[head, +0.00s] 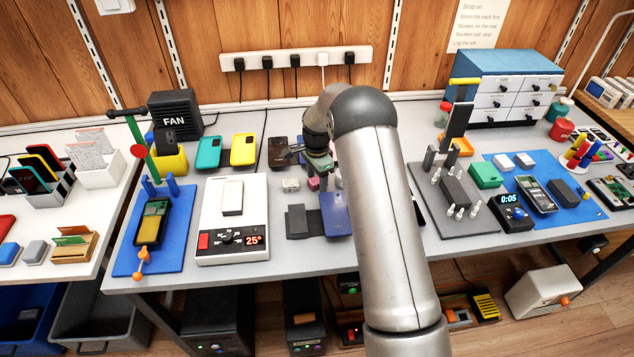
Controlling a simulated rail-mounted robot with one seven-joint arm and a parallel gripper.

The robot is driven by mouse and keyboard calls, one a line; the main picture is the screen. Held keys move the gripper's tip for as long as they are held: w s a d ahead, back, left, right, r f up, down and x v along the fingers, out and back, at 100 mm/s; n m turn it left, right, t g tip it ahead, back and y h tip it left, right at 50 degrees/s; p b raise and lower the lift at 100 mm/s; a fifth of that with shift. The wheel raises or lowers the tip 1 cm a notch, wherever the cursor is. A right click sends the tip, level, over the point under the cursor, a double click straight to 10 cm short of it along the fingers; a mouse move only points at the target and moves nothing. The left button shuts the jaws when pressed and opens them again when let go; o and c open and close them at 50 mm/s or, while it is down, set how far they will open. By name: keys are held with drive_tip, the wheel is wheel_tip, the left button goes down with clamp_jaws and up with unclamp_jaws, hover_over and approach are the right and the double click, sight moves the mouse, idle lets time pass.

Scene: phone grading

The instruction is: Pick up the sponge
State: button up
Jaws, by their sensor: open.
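My gripper (312,160) is at the end of my arm over the middle of the grey bench (275,262). It is open and points down, partly hidden by my wrist. A small pink block (313,184) lies just below it, close to the fingers. This may be the sponge, but it is too small and partly covered to be sure. A pale speckled piece (291,185) lies just left of it. I cannot tell whether the fingers touch either one.
A dark blue phone (336,215) and dark flat pieces (297,221) lie in front. A white heating plate (208,215) stands left, a grey fixture with pegs (455,225) right. Phone cases (243,150) and a power strip (290,60) are behind. My arm hides the bench's centre right.

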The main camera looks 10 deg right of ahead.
sight(317, 180)
drive_tip(key=c, duration=1.1)
drive_tip(key=shift+r, duration=0.1)
drive_tip(key=shift+r, duration=0.5)
wheel_tip(317, 180, up, 2)
drive_tip(key=shift+s+r, duration=0.1)
drive_tip(key=shift+r, duration=0.15)
drive_tip(key=s+r+b, duration=0.1)
drive_tip(key=s+r, duration=0.2)
drive_tip(key=s, duration=0.1)
drive_tip(key=s+r+b, duration=0.1)
drive_tip(key=s+r, duration=0.2)
drive_tip(key=s, duration=0.2)
drive_tip(key=s+r, duration=0.3)
drive_tip(key=s, duration=0.1)
drive_tip(key=shift+s+r+b, duration=0.2)
drive_tip(key=shift+s+b, duration=0.2)
drive_tip(key=shift+o, duration=0.5)
